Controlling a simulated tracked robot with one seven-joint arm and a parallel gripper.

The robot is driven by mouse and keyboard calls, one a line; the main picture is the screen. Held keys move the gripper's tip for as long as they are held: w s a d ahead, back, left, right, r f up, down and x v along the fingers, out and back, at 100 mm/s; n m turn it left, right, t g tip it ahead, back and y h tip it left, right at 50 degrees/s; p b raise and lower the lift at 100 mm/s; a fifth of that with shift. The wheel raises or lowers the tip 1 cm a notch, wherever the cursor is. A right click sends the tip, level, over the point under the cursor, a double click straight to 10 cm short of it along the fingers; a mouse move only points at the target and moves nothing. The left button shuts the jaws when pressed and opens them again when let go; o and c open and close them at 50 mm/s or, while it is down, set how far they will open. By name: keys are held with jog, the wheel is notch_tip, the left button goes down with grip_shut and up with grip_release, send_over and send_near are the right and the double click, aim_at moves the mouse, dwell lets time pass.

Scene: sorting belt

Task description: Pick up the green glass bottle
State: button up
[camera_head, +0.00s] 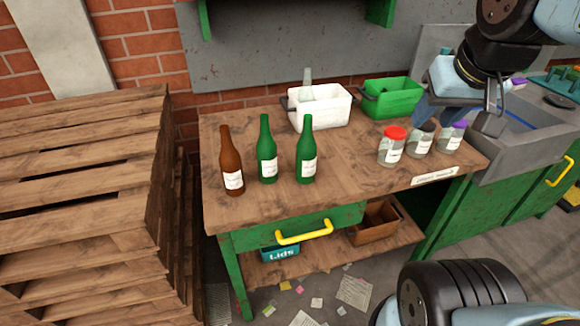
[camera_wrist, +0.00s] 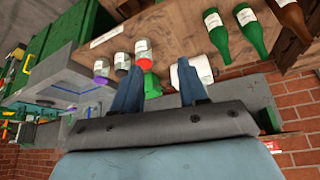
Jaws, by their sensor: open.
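Two green glass bottles stand upright on the wooden table (camera_head: 345,165): the left one (camera_head: 266,150) and the right one (camera_head: 306,150), each with a white label. A brown bottle (camera_head: 232,162) stands just left of them. My gripper (camera_head: 460,112) is at the right, above the jars and the table's right end, well away from the bottles. In the wrist view my gripper (camera_wrist: 160,88) has its two fingers apart with nothing held between them. That view also shows one green bottle (camera_wrist: 217,38) and the other green bottle (camera_wrist: 250,33), upside down in the picture.
Jars with a red lid (camera_head: 392,146), no visible lid (camera_head: 420,138) and a purple lid (camera_head: 451,137) stand at the table's right. A white bin (camera_head: 330,112) holding a clear bottle and a green bin (camera_head: 392,100) stand behind. Wooden crates (camera_head: 80,190) rise at left.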

jog(key=shift+s+a, duration=0.1)
jog(key=shift+s, duration=0.15)
jog(key=shift+o, duration=1.4)
jog(key=shift+w, duration=0.15)
jog(key=shift+o, duration=0.2)
jog(key=w+a, duration=0.3)
jog(key=w, duration=0.2)
jog(key=w+a+m+g, duration=0.1)
jog(key=w+a, duration=0.2)
jog(key=w, duration=0.3)
jog(key=shift+a+m, duration=0.2)
jog(key=shift+m, duration=0.1)
jog(key=m+h, duration=0.1)
jog(key=m, duration=0.1)
send_near(308, 116)
jog(key=x, duration=1.2)
jog(key=shift+f, duration=0.3)
